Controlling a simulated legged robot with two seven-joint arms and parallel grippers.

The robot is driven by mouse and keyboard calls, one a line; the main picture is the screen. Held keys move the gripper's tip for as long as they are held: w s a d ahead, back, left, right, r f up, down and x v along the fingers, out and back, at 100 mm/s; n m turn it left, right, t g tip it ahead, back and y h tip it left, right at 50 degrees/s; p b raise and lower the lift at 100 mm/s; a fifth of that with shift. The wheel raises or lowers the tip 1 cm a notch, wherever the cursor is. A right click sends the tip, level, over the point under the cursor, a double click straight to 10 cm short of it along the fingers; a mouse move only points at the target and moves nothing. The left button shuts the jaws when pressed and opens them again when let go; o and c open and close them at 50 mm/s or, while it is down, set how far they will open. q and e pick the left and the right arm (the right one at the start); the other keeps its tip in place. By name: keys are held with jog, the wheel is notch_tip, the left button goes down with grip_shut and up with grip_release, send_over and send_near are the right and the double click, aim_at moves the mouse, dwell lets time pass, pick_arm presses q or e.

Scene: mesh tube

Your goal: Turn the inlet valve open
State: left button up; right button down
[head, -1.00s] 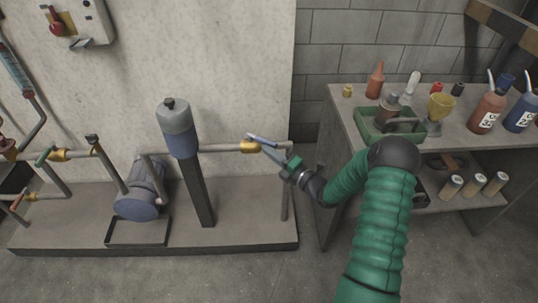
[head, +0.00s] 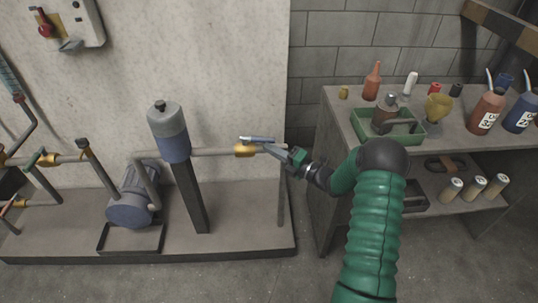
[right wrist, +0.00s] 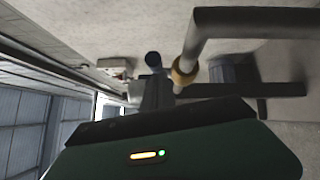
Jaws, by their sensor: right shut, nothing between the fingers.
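A brass valve (head: 245,151) sits on the grey horizontal pipe to the right of the blue-grey cylinder. A slim blue lever (head: 257,139) lies just above it, roughly along the pipe. My right gripper (head: 268,147) is shut and empty beside the valve and just below the lever; whether it touches the lever cannot be told. In the right wrist view a brass collar (right wrist: 184,73) shows on the bent pipe, beyond my green gripper body. My left gripper is not in view.
The blue-grey cylinder (head: 170,133) stands on a dark post, with a blue pump (head: 131,208) to its left. Other brass-fitted pipes (head: 48,159) are at far left. A workbench (head: 342,112) with bottles and a green tray (head: 417,132) stands on the right.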

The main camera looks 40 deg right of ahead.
jog(key=shift+w+d+r+b, duration=0.1)
jog(key=shift+w+d+b, duration=0.35)
jog(key=shift+d, duration=0.35)
jog(key=shift+d+r, duration=0.1)
